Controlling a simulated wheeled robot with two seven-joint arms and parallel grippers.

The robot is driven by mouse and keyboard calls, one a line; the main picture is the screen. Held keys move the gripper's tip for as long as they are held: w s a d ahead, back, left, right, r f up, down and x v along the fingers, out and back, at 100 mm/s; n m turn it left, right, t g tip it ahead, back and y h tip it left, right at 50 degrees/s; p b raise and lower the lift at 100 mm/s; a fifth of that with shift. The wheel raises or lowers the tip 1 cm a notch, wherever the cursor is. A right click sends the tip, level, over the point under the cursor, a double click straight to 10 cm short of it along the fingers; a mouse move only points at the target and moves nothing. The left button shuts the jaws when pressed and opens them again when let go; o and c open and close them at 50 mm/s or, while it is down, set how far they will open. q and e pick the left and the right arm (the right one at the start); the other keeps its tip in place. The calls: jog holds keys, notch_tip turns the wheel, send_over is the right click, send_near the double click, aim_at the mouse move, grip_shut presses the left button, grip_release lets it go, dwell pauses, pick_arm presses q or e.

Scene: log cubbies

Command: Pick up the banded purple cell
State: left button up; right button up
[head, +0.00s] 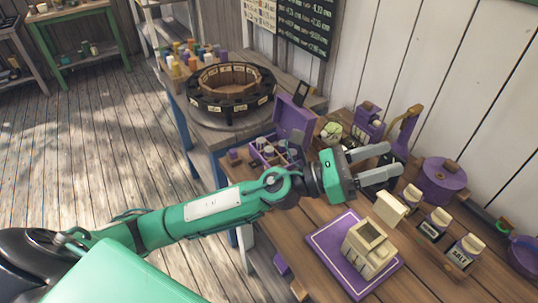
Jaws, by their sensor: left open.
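My left gripper (392,160) is open above the back of the wooden workbench, its two grey fingers pointing right. No object is visibly held between them. I cannot make out for certain which thing is the banded purple cell. Purple things stand close to the gripper: a purple block-shaped holder (368,124) behind it and a round purple pot (441,182) to its right. A small purple piece (234,157) sits at the bench's left edge, beside an open purple case (294,120). The gripper and wrist hide part of the bench behind them. My right gripper is not in view.
A cream box (366,252) stands on a purple mat (325,231) at the front. Labelled jars, one reading SALT (467,248), line the right. A dark ring-shaped carousel (231,86) stands on the left bench. Bare wood shows right of the mat.

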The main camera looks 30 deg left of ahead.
pick_arm(q)
notch_tip(320, 180, down, 4)
jog(key=s+d+m+g+y, duration=0.1)
jog(key=d+m+g+y, duration=0.1)
jog(key=m+g, duration=0.75)
jog(key=m+t+y, duration=0.3)
jog(key=m+y, duration=1.1)
jog(key=y, duration=0.5)
send_near(269, 148)
jog(key=p+x, duration=0.5)
jog(key=x, duration=0.3)
jog(key=shift+s, duration=0.1)
jog(key=shift+f, duration=0.45)
jog(key=c, duration=1)
jog(key=shift+c, duration=0.5)
